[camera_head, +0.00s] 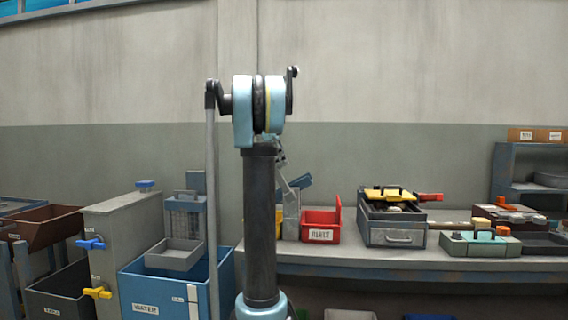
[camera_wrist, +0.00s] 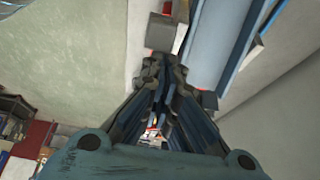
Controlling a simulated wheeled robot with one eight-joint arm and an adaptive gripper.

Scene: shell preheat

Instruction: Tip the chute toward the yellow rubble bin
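The chute (camera_head: 301,183) is a small blue trough on a grey post (camera_head: 291,215) on the bench, just right of my arm in the head view. In the wrist view a long blue trough-like surface (camera_wrist: 217,45), probably the chute, runs just beyond and right of the fingers. The yellow rubble bin (camera_head: 279,229) stands left of the post, mostly hidden behind my arm. A red labelled bin (camera_head: 320,226) stands right of the post. My gripper (camera_wrist: 164,70) has its fingertips drawn together, with nothing seen between them. A grey block (camera_wrist: 161,31) shows just past the tips; contact is unclear.
A dark metal box (camera_head: 391,236) with a yellow handle and a green case (camera_head: 480,243) stand on the bench (camera_head: 350,257) to the right. A blue water tub (camera_head: 150,283) and a grey pillar with valves (camera_head: 122,225) stand left. The wall above is clear.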

